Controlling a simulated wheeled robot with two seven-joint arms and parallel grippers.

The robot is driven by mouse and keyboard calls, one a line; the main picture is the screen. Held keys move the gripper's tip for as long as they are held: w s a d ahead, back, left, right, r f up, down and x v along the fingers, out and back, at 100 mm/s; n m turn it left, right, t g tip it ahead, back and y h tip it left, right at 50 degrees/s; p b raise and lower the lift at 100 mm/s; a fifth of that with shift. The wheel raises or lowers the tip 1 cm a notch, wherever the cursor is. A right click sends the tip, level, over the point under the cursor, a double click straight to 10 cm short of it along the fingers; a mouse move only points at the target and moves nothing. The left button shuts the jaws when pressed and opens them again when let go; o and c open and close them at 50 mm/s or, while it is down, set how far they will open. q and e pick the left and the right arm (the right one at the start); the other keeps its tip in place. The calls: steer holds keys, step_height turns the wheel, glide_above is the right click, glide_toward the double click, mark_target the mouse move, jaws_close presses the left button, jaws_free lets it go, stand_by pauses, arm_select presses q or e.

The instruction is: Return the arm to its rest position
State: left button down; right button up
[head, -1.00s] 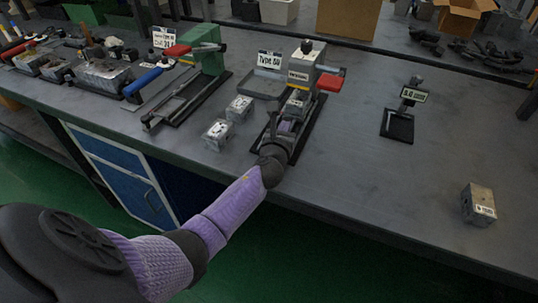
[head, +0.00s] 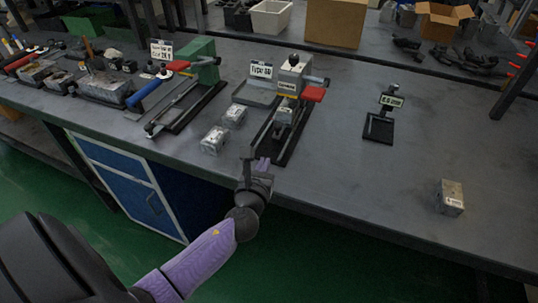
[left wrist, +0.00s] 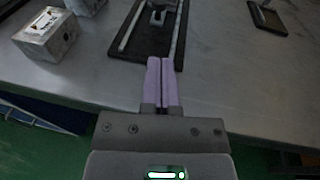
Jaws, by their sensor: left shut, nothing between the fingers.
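My left gripper (head: 262,163) is at the front edge of the bench, just in front of the black base of a press fixture (head: 293,85) with a red handle. In the left wrist view its two purple fingers (left wrist: 162,80) are shut together with nothing between them. They point toward the fixture's black base plate (left wrist: 131,32). A metal valve block (head: 283,116) sits in the fixture under its head. My right gripper is not in view.
Two metal blocks (head: 213,140) (head: 235,115) stand left of the fixture. A green press (head: 203,62) stands further left, and a small black stand with a display (head: 380,126) to the right. Another block (head: 450,198) is near the right front edge. Bench between these is clear.

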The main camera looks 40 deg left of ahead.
arm_select(q)
steer(key=s+d+f+n+g+h, duration=0.25)
steer(key=s+d+n+g, duration=0.4)
steer(key=s+n, duration=0.7)
steer(key=s+d+f+n+g+h, duration=0.2)
steer(key=s+d+n+g+h, duration=0.2)
steer(key=s+d+n+g, duration=0.85)
steer(key=a+f+n+t, duration=0.2)
steer(key=a+f+t, duration=0.1)
steer(key=f, duration=0.6)
steer(key=a+f+n+t, duration=0.15)
steer(key=a+f, duration=0.25)
steer(key=f, duration=0.4)
steer(key=s+a+f, duration=0.2)
steer(key=s+f, duration=0.3)
steer(key=s, duration=0.2)
steer(key=s+a+f, duration=0.1)
steer(key=s+f, duration=0.4)
steer(key=s, duration=0.3)
steer(key=shift+s+a+f+y, duration=0.15)
steer(key=shift+a+f+y, duration=0.1)
steer(key=shift+a+y, duration=0.15)
steer(key=shift+m+g, duration=0.25)
steer(key=shift+m, duration=0.1)
